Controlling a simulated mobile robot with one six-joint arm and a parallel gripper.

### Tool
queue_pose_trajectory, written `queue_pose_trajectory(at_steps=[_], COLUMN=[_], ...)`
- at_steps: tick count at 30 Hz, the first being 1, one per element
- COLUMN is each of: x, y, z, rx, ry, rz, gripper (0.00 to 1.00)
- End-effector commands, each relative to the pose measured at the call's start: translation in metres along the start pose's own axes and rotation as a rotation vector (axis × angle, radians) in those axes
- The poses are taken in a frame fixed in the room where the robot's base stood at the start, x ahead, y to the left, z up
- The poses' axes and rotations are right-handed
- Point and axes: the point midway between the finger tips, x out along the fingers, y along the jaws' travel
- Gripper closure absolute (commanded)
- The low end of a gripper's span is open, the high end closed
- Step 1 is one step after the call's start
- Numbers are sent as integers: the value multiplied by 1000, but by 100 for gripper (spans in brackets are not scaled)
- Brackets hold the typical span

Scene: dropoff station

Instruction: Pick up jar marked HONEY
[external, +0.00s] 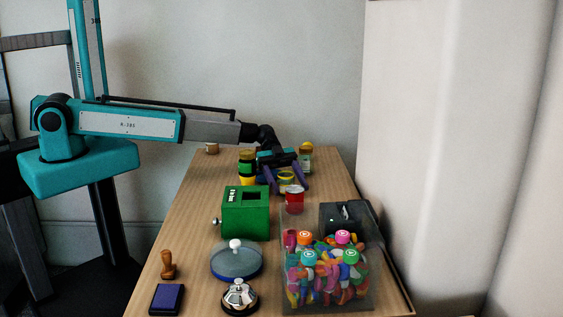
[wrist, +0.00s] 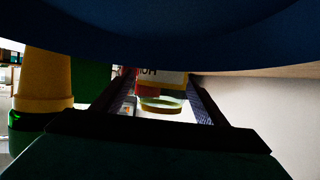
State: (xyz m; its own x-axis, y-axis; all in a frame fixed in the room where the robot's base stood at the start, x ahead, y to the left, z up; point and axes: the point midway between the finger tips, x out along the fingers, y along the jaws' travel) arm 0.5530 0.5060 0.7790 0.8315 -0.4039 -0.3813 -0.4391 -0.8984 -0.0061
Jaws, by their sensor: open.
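A jar with a yellow-green lid (external: 287,175) sits between the fingers of my gripper (external: 288,184) near the far end of the table. In the wrist view, my gripper (wrist: 160,108) is open, with one finger on each side of this jar's yellow-green lid (wrist: 162,104). A pale label with partly hidden dark letters, seemingly upside down and starting "HO", (wrist: 148,71) shows above the lid in that view. I cannot tell whether the fingers touch the jar. A red jar (external: 294,203) stands just in front of my gripper.
A green box (external: 245,216), a dark device (external: 345,219) and a clear bin of colourful pieces (external: 328,280) stand nearer. The wall borders the right.

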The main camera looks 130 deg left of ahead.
Motion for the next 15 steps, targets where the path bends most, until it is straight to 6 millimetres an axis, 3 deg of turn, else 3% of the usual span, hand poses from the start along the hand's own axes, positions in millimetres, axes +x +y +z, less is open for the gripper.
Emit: queue_pose_trajectory(at_steps=[15], x=[6], y=[2], z=[7], rx=[-5], ry=[-3], rz=[3], gripper=[34])
